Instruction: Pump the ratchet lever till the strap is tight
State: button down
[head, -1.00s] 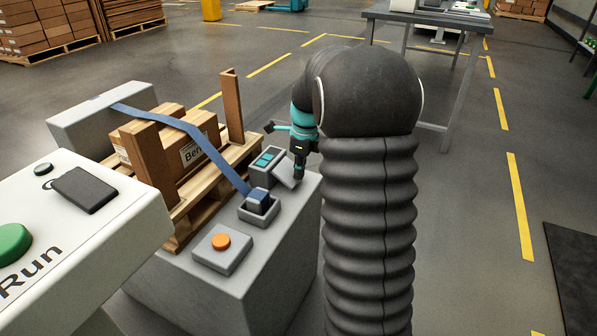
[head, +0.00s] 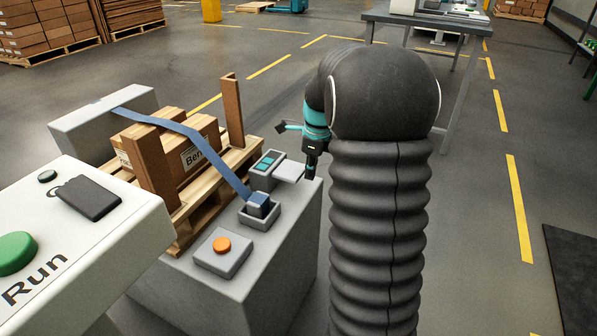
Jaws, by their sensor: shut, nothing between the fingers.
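The blue strap (head: 205,147) runs from a grey block at the back, over the cartons, down to a dark blue block (head: 259,204) in a grey open holder on the near pedestal. Behind it sits a grey unit with teal panels (head: 266,165). A pale flat plate (head: 288,172), which looks like the lever, sticks out from its right side and lies nearly level. My gripper (head: 310,174) points down, shut and empty, just right of the plate's outer end. I cannot tell whether it touches the plate. The strap looks straight on its near slope.
An orange button box (head: 222,250) stands at the pedestal's front. A white panel (head: 90,220) with a green Run button fills the lower left. Cartons (head: 195,135) sit on a wooden pallet (head: 225,172) with upright posts.

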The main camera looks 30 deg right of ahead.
aim_at(298, 171)
notch_tip(298, 171, up, 11)
jog(key=shift+s+d, duration=0.4)
jog(key=shift+d, duration=0.05)
dwell(0.6)
jog(key=w+a+f+b, duration=0.2)
jog(key=b, duration=0.2)
jog(key=shift+w+a+f, duration=0.15)
jog(key=shift+a, duration=0.05)
jog(key=shift+a+r, duration=0.1)
jog(key=shift+r, duration=0.1)
jog(key=shift+f, duration=0.1)
jog(key=f+b, duration=0.4)
jog(key=b, duration=0.1)
jog(key=f+b, duration=0.2)
jog(key=shift+w+a+f, duration=0.25)
jog(key=shift+w+f, duration=0.05)
jog(key=shift+f, duration=0.1)
